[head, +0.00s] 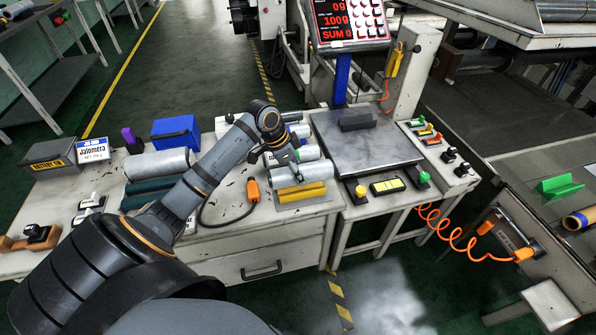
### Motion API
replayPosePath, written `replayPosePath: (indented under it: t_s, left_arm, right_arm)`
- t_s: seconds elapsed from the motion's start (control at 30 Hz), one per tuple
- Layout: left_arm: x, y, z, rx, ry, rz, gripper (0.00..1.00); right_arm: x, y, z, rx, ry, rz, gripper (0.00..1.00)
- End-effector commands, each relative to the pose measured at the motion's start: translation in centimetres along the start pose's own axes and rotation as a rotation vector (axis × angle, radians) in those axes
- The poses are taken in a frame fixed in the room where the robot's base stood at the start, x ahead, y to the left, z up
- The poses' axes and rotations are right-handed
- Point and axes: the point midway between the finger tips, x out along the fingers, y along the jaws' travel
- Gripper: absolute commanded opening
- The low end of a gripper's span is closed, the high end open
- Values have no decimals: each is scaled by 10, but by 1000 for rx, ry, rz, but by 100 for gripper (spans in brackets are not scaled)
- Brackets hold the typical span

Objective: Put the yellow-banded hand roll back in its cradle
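Silver rolls lie in a row on the bench beside the metal plate; the nearest silver roll (304,173) lies just behind a yellow cradle-like block (302,191). I cannot make out a yellow band on any of these rolls. My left arm reaches in from the lower left over the bench. My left gripper (285,158) points down at the left end of the row, close to the rolls. Its fingers are small and partly hidden, so I cannot tell whether they are open or touch a roll. My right gripper is not in view.
A larger silver roll (160,164), a blue box (176,132) and an orange-handled tool (252,189) with a cable are on the bench left. A metal plate (366,140) bears a dark block. A green block (559,188) lies on the right table, near a coiled orange hose (446,233).

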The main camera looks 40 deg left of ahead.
Motion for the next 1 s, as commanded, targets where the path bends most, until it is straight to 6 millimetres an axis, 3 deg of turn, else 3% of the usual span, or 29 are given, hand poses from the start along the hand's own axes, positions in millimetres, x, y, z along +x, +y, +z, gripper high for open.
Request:
replayPosePath:
  t_s: [0.2, 0.7, 0.73, 0.9, 1.0]
  left_arm:
    - [18, 0, 7, 0, 1, 1, 10]
    - [30, -1, 12, 1, 2, -1, 10]
    - [30, -1, 12, 1, 2, -1, 59]
    - [30, -1, 12, 1, 1, 0, 82]
    - [30, -1, 12, 1, 1, 0, 82]
  right_arm:
    - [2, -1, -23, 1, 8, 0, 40]
    - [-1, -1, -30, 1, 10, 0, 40]
    - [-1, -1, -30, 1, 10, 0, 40]
    - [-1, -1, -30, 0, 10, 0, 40]
    - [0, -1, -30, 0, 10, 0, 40]
